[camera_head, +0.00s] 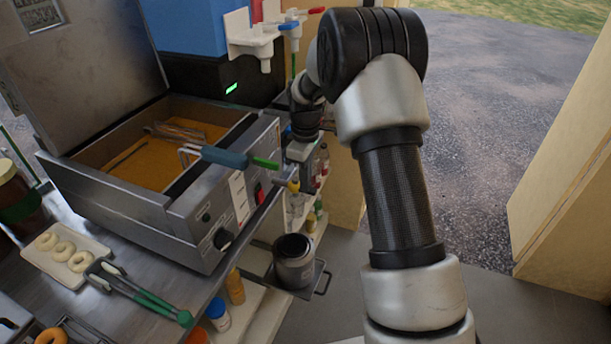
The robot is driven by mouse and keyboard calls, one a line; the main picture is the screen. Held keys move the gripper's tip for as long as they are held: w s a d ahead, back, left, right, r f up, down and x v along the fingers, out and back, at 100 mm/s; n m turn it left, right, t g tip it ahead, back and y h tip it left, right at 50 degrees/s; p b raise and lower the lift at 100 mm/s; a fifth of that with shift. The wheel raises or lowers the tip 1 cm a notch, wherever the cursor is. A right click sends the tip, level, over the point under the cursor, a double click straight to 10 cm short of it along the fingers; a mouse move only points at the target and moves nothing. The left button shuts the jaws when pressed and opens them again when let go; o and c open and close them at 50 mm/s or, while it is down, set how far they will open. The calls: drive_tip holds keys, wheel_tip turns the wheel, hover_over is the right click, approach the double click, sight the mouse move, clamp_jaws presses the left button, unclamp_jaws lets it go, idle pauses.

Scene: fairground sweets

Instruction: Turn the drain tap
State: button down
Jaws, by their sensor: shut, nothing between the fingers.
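The deep fryer (160,215) is a steel box with orange-brown oil in its open basin. Its drain tap (283,180) is a short metal pipe with a small yellowish part, sticking out of the right end of the front panel. My gripper (292,170) points down from my wrist, right at the tap. Its fingers are small, dark and partly lost against the tap and shelf. They are shut with nothing between them; whether they touch the tap I cannot tell. A steel pot (294,264) stands below the tap on a dark tray with a handle.
A blue-and-green-handled basket (225,156) rests across the fryer's rim, its handle jutting towards the tap. Syrup dispensers (262,40) hang behind. Bottles stand on shelves beside and below. Green-handled tongs (140,294) and a tray of doughnuts (38,262) lie on the counter.

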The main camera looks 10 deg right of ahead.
drive_tip(key=t+b, duration=0.1)
drive_tip(key=b, duration=0.1)
drive_tip(key=s+a+t+h+b, duration=0.1)
drive_tip(key=b, duration=0.1)
drive_tip(key=shift+s+f+h+b, duration=0.15)
drive_tip(key=shift+f+h+b, duration=0.15)
drive_tip(key=shift+f+b, duration=0.05)
idle(0.4)
